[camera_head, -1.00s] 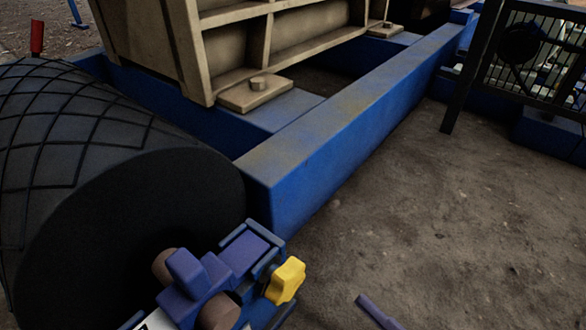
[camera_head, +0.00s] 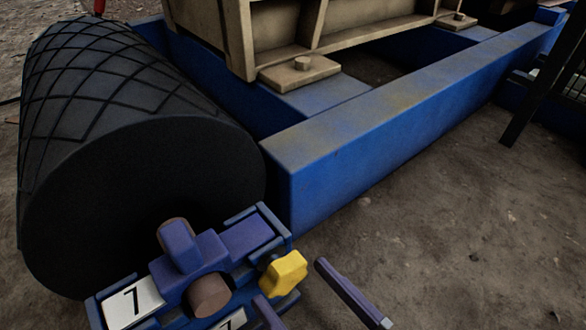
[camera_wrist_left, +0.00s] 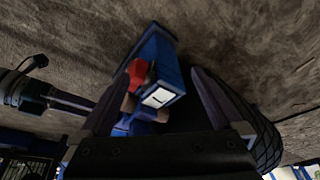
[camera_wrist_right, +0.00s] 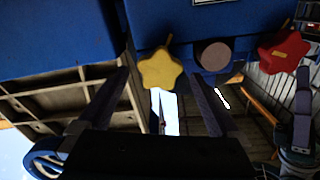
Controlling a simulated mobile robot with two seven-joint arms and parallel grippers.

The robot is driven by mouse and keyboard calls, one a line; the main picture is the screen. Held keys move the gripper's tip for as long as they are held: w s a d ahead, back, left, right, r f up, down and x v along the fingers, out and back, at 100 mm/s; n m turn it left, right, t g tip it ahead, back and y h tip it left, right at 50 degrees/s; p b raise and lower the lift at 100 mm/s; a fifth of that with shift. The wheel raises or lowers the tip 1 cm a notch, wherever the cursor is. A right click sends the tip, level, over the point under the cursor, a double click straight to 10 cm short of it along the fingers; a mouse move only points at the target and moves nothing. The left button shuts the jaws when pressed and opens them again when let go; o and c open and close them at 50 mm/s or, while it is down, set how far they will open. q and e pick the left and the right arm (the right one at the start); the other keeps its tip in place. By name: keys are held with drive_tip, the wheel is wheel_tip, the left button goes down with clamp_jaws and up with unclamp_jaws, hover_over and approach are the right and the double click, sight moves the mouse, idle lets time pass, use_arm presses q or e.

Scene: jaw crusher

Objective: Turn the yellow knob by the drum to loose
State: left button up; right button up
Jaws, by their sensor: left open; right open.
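The yellow star-shaped knob (camera_head: 283,272) sits on the right side of a blue bearing block (camera_head: 207,272) at the end of the black drum (camera_head: 140,185). My right gripper (camera_head: 288,282) is open, its fingertips around or just short of the knob; I cannot tell which. In the right wrist view the yellow knob (camera_wrist_right: 160,69) shows between the spread fingers (camera_wrist_right: 158,75), nearer the left one, with a small yellow pointer above it. I see no finger touching it. My left gripper (camera_wrist_left: 152,78) shows only in its wrist view, open and empty, facing a blue part with a red knob (camera_wrist_left: 138,71).
A red knob (camera_wrist_right: 284,52) is on the far side of the block in the right wrist view. A blue frame beam (camera_head: 400,120) runs behind the yellow knob. Bare ground (camera_head: 440,220) is free to the right.

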drive_tip(key=shift+w+a, duration=0.4)
drive_tip(key=shift+w, duration=0.15)
drive_tip(key=c, duration=1.3)
drive_tip(key=shift+n, duration=0.8)
drive_tip(key=shift+c, duration=0.4)
drive_tip(key=o, duration=1.4)
